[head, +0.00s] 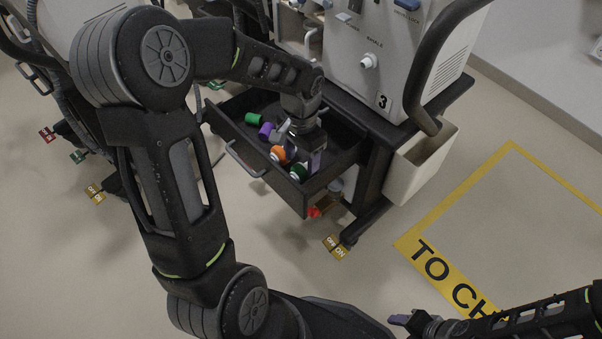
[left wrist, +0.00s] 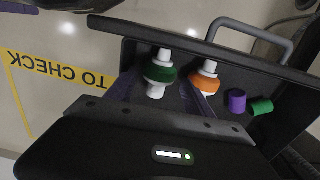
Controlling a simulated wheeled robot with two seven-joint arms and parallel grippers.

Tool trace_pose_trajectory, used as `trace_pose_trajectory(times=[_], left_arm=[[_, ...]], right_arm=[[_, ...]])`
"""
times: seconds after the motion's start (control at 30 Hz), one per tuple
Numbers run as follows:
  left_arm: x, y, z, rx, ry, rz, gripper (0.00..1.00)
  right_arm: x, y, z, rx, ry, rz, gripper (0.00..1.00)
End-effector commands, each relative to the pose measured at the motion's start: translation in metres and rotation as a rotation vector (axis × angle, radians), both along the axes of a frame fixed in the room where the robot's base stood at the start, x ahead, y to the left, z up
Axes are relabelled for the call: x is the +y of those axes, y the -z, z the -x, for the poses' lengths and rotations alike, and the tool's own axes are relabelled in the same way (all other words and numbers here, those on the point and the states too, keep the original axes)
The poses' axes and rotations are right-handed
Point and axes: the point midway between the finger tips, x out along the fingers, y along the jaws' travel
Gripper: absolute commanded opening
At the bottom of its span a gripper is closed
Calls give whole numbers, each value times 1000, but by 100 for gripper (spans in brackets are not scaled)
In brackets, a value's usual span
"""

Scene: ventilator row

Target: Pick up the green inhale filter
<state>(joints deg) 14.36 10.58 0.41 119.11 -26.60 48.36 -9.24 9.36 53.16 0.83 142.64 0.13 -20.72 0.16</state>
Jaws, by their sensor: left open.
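The green filter (head: 298,172), a green disc with white ends, sits in the open drawer near its front right corner. In the left wrist view the green filter (left wrist: 160,74) shows between the two purple-tipped fingers of my left gripper (left wrist: 163,95). In the head view this gripper (head: 298,150) reaches down into the drawer and partly hides what lies there. It is open, with gaps between the fingers and the filter. An orange filter (head: 278,154) with white ends lies beside the green one, close to one finger.
The black drawer (head: 232,135) also holds a green cylinder (head: 254,119) and a purple cylinder (head: 266,129). A ventilator (head: 375,60) marked 3 stands above on the cart. A beige bin (head: 415,165) hangs on the cart's right side. Floor to the right is clear.

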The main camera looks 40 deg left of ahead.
Motion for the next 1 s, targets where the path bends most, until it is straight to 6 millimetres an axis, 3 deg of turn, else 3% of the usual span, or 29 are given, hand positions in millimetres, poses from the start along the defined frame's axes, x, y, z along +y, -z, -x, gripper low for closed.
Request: trace_pose_trajectory(times=[0.13,0.3,0.93,1.0], left_arm=[[0,29,1,5,-1,2,61],[0,47,1,3,0,0,61],[0,47,0,1,0,1,61],[0,47,0,1,0,1,56]], right_arm=[[-2,12,-2,-4,6,4,54],[-4,17,-4,-7,11,6,54],[-4,16,-4,-7,11,6,54],[-4,16,-4,-7,11,6,54]])
